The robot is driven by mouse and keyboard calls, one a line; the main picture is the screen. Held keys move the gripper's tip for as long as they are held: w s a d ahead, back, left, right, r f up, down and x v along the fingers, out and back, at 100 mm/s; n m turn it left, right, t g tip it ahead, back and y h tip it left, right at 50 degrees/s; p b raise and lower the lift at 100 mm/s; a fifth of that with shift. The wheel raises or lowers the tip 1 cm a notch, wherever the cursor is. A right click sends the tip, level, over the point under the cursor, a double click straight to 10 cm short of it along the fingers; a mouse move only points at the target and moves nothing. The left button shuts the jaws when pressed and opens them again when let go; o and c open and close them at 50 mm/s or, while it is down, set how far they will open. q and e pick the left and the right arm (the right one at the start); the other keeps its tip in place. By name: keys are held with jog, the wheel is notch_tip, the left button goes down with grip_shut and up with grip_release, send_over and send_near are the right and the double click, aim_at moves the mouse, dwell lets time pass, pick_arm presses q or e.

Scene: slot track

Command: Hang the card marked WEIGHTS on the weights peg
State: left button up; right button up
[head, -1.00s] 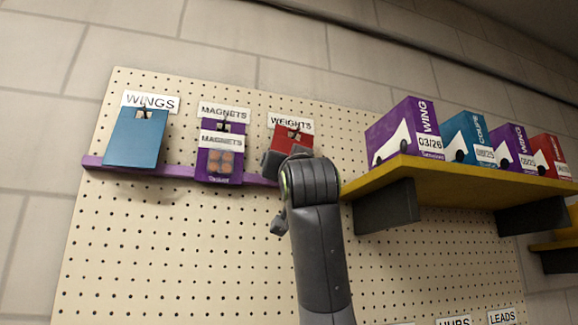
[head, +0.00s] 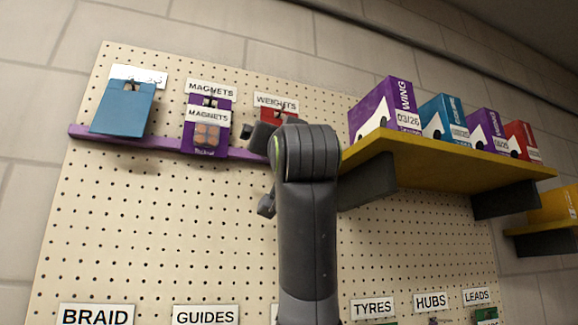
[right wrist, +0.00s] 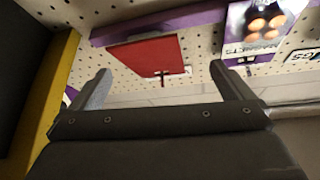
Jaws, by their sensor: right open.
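The red card (head: 277,113) hangs directly under the WEIGHTS label (head: 276,102) in the head view, with most of it hidden behind my right gripper (head: 262,133). In the right wrist view the red card (right wrist: 146,56) hangs against the pegboard, and a small peg (right wrist: 163,78) shows at its slotted edge. No writing on the card can be read. My right gripper (right wrist: 160,76) is open and empty, its two fingers spread wide and apart from the card. My left gripper is not in view.
A blue card (head: 122,108) and a purple MAGNETS card (head: 206,135) hang to the left, before a purple rail (head: 165,142). A yellow shelf (head: 440,160) with several boxes juts out close on the right. More labels, including GUIDES (head: 206,316), line the board below.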

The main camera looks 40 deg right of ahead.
jog(key=b+v, duration=0.4)
jog(key=v, duration=0.6)
jog(key=shift+b, duration=0.35)
